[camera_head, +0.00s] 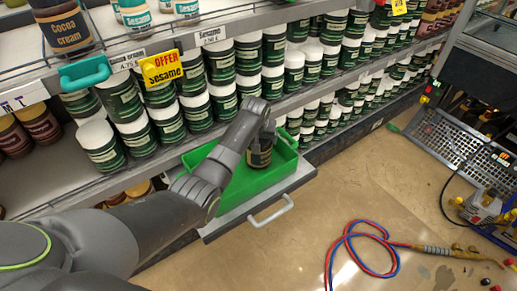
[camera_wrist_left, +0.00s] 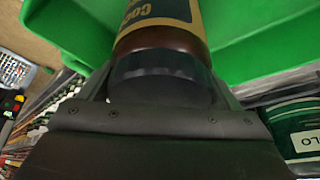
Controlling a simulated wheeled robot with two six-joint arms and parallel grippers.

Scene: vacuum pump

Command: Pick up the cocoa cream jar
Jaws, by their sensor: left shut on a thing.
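A brown cocoa cream jar (camera_head: 260,158) with a tan label is in the green tray area in the head view. My left gripper (camera_head: 264,137) reaches down from above and is shut on it. In the left wrist view the jar (camera_wrist_left: 160,38) has its dark lid between the fingers of my left gripper (camera_wrist_left: 165,92), with the label partly cut off by the frame. Whether the jar's base touches the tray floor is hidden. My right gripper is not in view.
The green tray (camera_head: 283,163) rests on a grey platform with a handle (camera_head: 270,213), beside shelves of dark green jars. Another cocoa cream jar (camera_head: 62,28) stands upper left. A red and blue hose (camera_head: 362,246) lies on the floor. The floor right of the platform is mostly clear.

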